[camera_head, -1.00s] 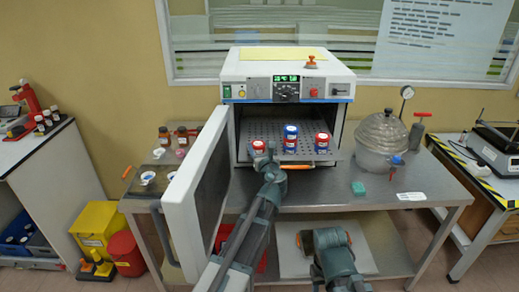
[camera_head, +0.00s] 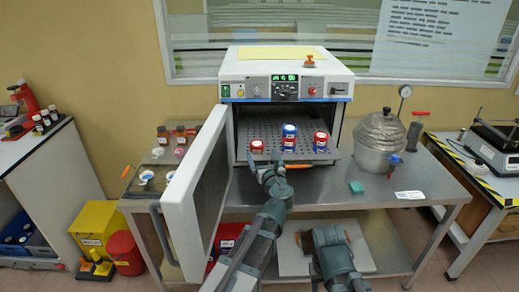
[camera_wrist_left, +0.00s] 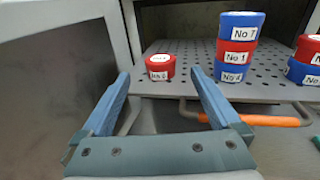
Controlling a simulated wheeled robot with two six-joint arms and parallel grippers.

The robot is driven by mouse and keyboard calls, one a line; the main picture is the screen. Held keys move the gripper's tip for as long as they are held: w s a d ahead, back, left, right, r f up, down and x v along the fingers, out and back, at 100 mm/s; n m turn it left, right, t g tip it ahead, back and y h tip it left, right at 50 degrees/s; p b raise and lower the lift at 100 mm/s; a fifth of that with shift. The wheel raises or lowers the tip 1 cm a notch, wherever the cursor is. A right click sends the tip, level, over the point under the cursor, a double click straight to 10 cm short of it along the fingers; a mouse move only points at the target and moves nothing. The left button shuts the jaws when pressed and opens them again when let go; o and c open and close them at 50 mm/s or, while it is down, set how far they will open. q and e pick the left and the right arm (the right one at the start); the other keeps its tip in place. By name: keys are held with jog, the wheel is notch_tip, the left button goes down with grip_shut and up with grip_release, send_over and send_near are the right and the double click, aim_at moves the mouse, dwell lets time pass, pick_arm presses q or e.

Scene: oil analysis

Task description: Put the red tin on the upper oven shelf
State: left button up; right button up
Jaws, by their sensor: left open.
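A red tin (camera_head: 257,146) with a white label stands alone at the left of the perforated oven shelf (camera_head: 270,128). In the left wrist view this tin (camera_wrist_left: 160,68) stands upright just beyond and between my fingertips. A stack of blue, red and blue tins (camera_head: 289,138) stands in the middle. A red tin on a blue one (camera_head: 320,142) stands at the right. My left gripper (camera_wrist_left: 158,76) is open and empty, in front of the shelf edge. My right gripper is not visible; only part of that arm shows low in the head view.
The white oven (camera_head: 240,67) has its door (camera_head: 190,195) swung open at the left, close to my left arm. An orange handle (camera_wrist_left: 255,120) runs along the shelf front. A metal vessel (camera_head: 380,145) stands right of the oven. The table's front right is mostly clear.

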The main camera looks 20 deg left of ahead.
pick_arm(q)
jog(key=v, duration=0.5)
jog(key=shift+d, duration=0.1)
jog(key=s+d+f+n+g+h, duration=0.1)
jog(key=s+f+n+g+h, duration=0.1)
jog(key=s+f+n+g, duration=1.15)
jog(key=s+d+f+n+g+h, duration=0.2)
jog(key=s+d+f+n+h, duration=0.2)
jog(key=s+d+f+n, duration=0.3)
jog(key=s+d+n, duration=0.2)
jog(key=s+n, duration=0.3)
jog(key=n, duration=0.1)
jog(key=shift+s+d+h, duration=0.2)
jog(key=shift+d+h, duration=0.1)
jog(key=shift+d, duration=0.1)
